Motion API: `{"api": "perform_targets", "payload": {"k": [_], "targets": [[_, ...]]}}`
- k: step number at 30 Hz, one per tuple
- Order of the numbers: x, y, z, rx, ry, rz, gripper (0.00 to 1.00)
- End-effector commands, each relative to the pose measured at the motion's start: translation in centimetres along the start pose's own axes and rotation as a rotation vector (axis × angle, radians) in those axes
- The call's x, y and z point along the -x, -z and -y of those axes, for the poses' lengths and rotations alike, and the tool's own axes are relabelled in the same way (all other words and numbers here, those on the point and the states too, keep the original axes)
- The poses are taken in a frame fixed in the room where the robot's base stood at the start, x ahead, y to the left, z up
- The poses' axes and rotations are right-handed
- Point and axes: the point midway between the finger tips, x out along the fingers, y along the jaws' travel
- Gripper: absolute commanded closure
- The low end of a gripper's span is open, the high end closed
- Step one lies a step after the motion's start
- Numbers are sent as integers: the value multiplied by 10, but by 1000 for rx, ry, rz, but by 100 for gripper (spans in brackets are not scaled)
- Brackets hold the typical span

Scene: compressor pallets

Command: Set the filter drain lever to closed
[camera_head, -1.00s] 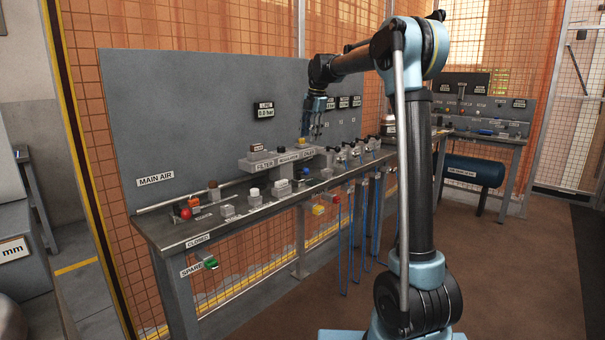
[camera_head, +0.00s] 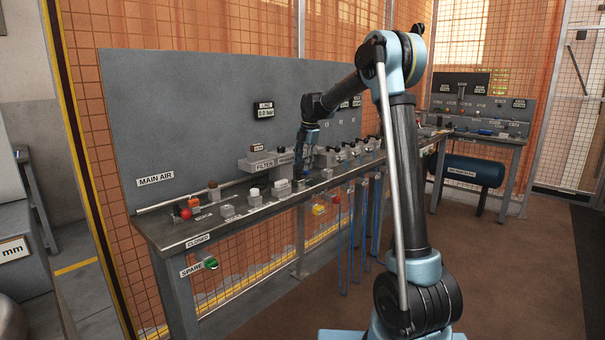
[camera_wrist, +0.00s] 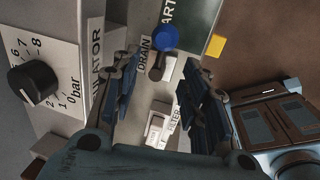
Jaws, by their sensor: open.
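The drain lever has a round blue knob (camera_wrist: 165,38) on a short dark stem, beside a DRAIN label (camera_wrist: 144,56) in the wrist view. My gripper (camera_wrist: 159,72) is open, its two blue fingers on either side of the line to the lever; the knob shows just beyond the fingertips, and no contact can be made out. A white FILTER label part shows between the fingers in the wrist view.
A regulator dial with a black knob (camera_wrist: 33,82) stands close at left in the wrist view. A yellow block (camera_wrist: 215,46) lies at upper right. In the head view the bench (camera_head: 218,232) carries several valves, a red knob (camera_head: 186,213) and hanging blue hoses.

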Motion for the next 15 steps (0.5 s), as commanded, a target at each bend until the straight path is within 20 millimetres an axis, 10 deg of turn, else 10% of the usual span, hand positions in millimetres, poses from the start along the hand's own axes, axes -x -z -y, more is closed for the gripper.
{"api": "perform_targets", "payload": {"k": [15], "targets": [[-44, 0, 0, 0, 0, 0, 59]]}}
